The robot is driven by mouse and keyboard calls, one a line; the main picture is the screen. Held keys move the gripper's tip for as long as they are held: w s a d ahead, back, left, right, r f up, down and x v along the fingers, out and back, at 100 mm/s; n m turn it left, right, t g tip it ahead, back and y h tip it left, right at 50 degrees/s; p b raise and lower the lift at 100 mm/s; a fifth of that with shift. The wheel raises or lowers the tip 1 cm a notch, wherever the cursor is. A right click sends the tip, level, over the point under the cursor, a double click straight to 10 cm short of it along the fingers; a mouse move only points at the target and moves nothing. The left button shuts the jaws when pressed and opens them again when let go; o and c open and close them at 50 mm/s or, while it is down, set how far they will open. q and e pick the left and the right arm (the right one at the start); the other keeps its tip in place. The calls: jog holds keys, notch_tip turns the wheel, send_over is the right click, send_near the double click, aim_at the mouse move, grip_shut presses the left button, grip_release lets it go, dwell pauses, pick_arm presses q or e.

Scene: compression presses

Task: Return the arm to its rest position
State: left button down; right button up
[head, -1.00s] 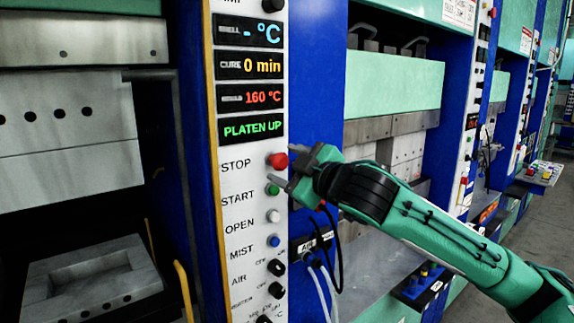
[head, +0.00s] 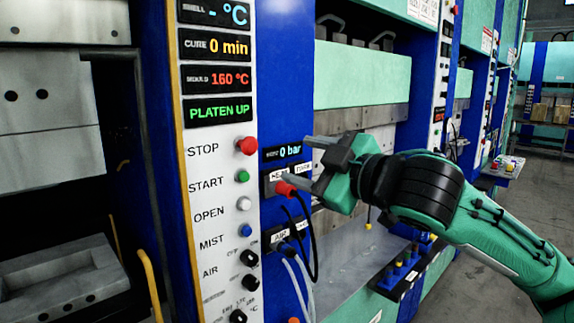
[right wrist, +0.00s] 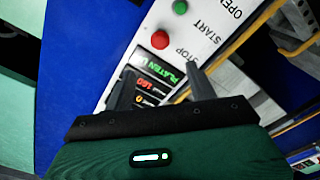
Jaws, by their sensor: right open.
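My right arm, green and black, comes in from the right in the head view. Its right gripper (head: 306,162) is open and empty, in front of the blue post just right of the press's control panel (head: 215,170). In the right wrist view the two dark fingers (right wrist: 155,88) stand apart with nothing between them. Beyond them are the panel's red STOP button (right wrist: 160,40) and green START button (right wrist: 180,7). In the head view the red STOP button (head: 247,145) and green START button (head: 242,176) are left of the fingers, not touched. My left gripper is not in view.
The display reads PLATEN UP (head: 218,111). The open press with a grey mould block (head: 65,282) is at the left. Black and white hoses (head: 302,270) hang below the gripper. Clear floor (head: 540,190) is at the right.

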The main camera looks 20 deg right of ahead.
jog(key=shift+s+d, duration=0.15)
jog(key=shift+s, duration=0.35)
